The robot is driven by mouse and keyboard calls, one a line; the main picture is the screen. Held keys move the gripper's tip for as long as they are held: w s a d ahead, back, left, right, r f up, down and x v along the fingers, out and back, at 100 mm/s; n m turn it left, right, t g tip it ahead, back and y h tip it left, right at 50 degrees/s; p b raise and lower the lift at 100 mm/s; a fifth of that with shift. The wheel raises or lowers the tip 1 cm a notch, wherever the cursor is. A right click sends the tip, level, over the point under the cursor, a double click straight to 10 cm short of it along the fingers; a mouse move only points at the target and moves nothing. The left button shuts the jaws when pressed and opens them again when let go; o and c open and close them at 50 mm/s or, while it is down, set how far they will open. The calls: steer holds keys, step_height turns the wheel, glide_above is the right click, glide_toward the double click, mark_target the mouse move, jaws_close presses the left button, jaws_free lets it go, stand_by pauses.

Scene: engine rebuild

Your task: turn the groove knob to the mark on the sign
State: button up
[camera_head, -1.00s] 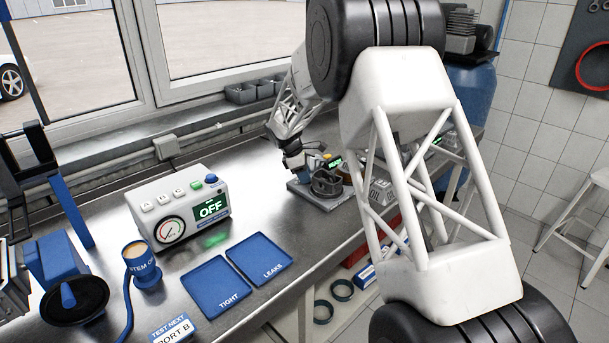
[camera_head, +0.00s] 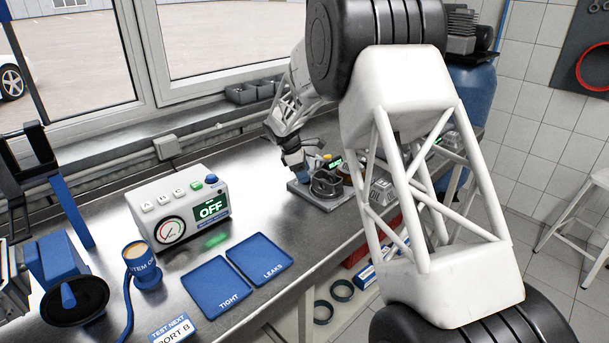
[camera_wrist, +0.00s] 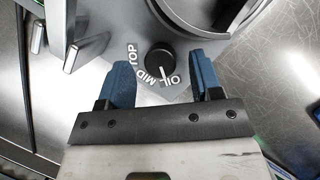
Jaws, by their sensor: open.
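The groove knob (camera_wrist: 160,60) is round and black with a white pointer line, in the wrist view at the top middle. White labels TOP, MID and OIL curve around its lower left. The pointer line faces down, roughly between MID and OIL. My gripper (camera_wrist: 161,72) is open, with one blue finger on each side of the knob and gaps to both. In the head view my gripper (camera_head: 298,168) is low over the grey fixture (camera_head: 325,190) at the bench's right, and the knob cannot be made out. I cannot identify the groove sign in either view.
A tester box (camera_head: 180,208) reading OFF stands left on the bench. Metal posts (camera_wrist: 68,58) rise left of the knob.

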steer(key=v, duration=0.6)
steer(key=shift+r, duration=0.25)
steer(key=shift+a, duration=0.15)
steer(key=s+d+r+m+y, duration=0.1)
steer(key=s+d+r+m, duration=0.3)
steer(key=s+d+r, duration=0.65)
steer(key=s+d+r+m+y, duration=0.1)
steer(key=s+d+r+m, duration=0.45)
steer(key=s, duration=1.05)
steer(key=s+d+f+m+t, duration=0.1)
steer(key=s+d+m, duration=0.1)
steer(key=s, duration=0.8)
steer(key=s+d+f+m+y, duration=0.1)
steer(key=s+d+f+m, duration=0.1)
steer(key=s, duration=0.9)
steer(key=s+d+f+m+t+y, duration=0.1)
steer(key=s+d+m, duration=0.2)
steer(key=s, duration=0.8)
steer(key=shift+s+d+f+m+t, duration=0.15)
steer(key=shift+d+f+m+t, duration=0.2)
steer(key=shift+m, duration=0.6)
